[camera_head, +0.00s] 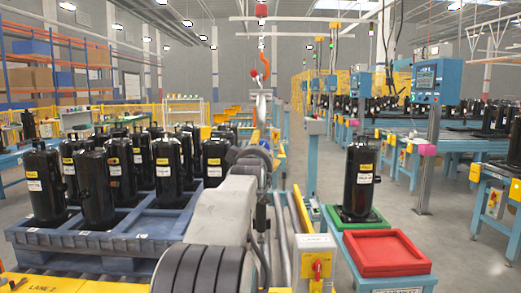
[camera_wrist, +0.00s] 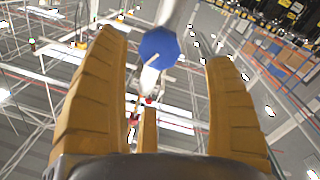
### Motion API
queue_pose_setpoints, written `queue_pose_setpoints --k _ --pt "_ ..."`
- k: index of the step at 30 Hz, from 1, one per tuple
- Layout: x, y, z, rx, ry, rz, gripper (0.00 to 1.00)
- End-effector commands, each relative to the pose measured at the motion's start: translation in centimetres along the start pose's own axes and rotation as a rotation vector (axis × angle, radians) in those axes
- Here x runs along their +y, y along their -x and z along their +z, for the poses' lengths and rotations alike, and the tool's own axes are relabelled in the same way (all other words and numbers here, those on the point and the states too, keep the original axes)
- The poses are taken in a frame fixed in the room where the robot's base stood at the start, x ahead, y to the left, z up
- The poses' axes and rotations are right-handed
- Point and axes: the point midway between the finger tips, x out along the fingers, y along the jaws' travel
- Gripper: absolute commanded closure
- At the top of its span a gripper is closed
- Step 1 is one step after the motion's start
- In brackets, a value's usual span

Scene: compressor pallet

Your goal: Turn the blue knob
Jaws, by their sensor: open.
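The blue knob (camera_wrist: 158,47) is a faceted blue piece on a pale rod, seen in the upper middle of the wrist view. My gripper (camera_wrist: 167,52) is open, with its ribbed yellow-brown fingers spread to the left and right of the knob in that view. A third, shorter finger shows low in the middle. The knob appears beyond the palm, between the fingertips, and I see no finger clearly touching it. The exact gap in depth is hard to tell. In the head view I cannot make out the knob or the fingers; my arm covers the middle.
A blue pallet (camera_head: 120,245) with several black compressors stands at left. One compressor (camera_head: 358,180) stands on a green tray at right, near a red tray (camera_head: 385,253). An orange hoist hook (camera_head: 261,68) hangs behind my arm. Floor at right is partly clear.

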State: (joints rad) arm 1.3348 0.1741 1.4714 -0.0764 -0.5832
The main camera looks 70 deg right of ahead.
Motion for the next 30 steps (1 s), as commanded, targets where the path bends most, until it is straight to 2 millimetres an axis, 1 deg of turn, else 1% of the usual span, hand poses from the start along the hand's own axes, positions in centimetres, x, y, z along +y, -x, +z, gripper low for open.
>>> queue_pose_setpoints --k 5,12,18,24,30 --pt "0.1 -1.5 -0.1 -0.003 0.013 -0.002 0.23" --pt "0.1 -4.4 -0.1 -0.002 0.012 -0.001 0.23" --pt "0.1 -6.2 -0.1 -0.002 0.012 -0.001 0.23" --pt "0.0 -7.0 0.0 -0.002 0.011 0.000 0.23" --pt "0.0 -7.2 0.1 -0.002 0.011 -0.001 0.23"
